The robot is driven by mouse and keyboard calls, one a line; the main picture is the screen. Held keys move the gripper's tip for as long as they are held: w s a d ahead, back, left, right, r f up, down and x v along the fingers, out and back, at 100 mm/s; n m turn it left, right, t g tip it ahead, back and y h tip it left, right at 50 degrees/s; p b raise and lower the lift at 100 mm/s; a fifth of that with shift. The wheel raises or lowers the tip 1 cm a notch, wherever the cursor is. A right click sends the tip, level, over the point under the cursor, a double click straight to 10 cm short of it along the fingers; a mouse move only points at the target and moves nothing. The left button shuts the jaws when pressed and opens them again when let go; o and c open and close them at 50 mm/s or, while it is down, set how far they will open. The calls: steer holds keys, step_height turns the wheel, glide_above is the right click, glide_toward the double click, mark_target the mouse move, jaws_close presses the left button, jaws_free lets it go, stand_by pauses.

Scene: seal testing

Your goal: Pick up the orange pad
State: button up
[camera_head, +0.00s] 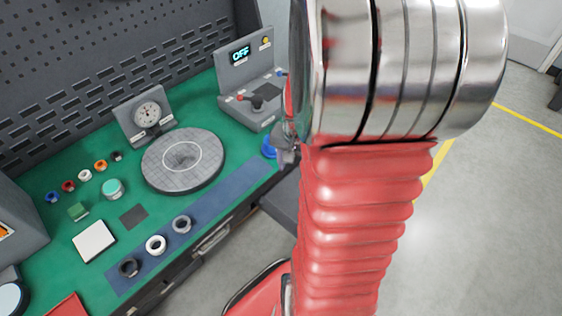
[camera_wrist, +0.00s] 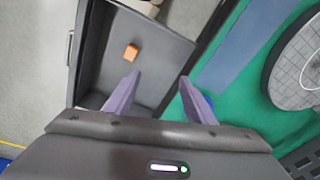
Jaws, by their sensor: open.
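The orange pad (camera_wrist: 131,52) is a small orange block in the wrist view. It lies on the floor of an open grey drawer (camera_wrist: 165,40). My gripper (camera_wrist: 160,82) is open, with its two purple-grey fingers apart and nothing visible between them. The pad is beyond the fingertips, a little left of the gap between them, and apart from them. In the head view my red arm hides most of the drawer, and neither the pad nor my fingers can be made out there.
A green bench top (camera_head: 108,166) carries a round grey plate (camera_head: 152,180), a dial gauge (camera_head: 147,113), a control box reading OFF (camera_head: 247,90), several small rings and a white square (camera_head: 94,241). A blue strip (camera_head: 207,208) runs along the bench front. Open floor (camera_head: 480,200) lies right.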

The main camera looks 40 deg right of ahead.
steer(key=s+d+f+m+g, duration=0.1)
steer(key=s+d+f+m, duration=0.3)
steer(key=f, duration=0.5)
steer(key=s+d, duration=0.1)
steer(key=d, duration=0.1)
steer(key=shift+s+d+f+y, duration=0.2)
steer(key=shift+s+d+y, duration=0.1)
steer(key=shift+s+y, duration=0.1)
steer(key=shift+f, duration=4.25)
steer(key=shift+f, duration=0.15)
steer(key=shift+w+d+f, duration=0.1)
steer(key=shift+f, duration=2.35)
steer(key=shift+c, duration=0.6)
steer(key=c, duration=1)
